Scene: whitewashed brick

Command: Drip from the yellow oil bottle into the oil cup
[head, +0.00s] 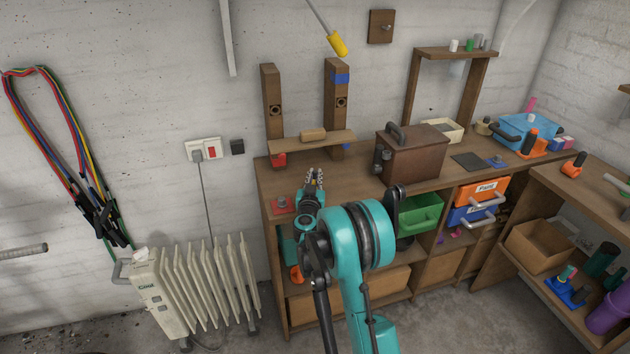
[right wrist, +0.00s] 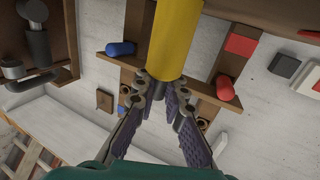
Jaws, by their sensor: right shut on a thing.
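My right gripper (head: 315,177) is over the left part of the workbench. In the right wrist view its two fingers (right wrist: 158,88) close at the near end of a yellow cylinder, the yellow oil bottle (right wrist: 176,38). The bottle runs out of the top of that view, so its far end is hidden. In the head view my gripper and arm hide it. A small grey round piece on a red base (head: 282,205) sits on the bench just left of the gripper; I cannot tell if it is the oil cup. My left gripper is not in view.
A wooden shelf (head: 290,148) between two posts stands behind the gripper, with a red and a blue piece by it. A brown box (head: 412,152) with a handle stands to the right. A white radiator (head: 205,285) stands left of the bench.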

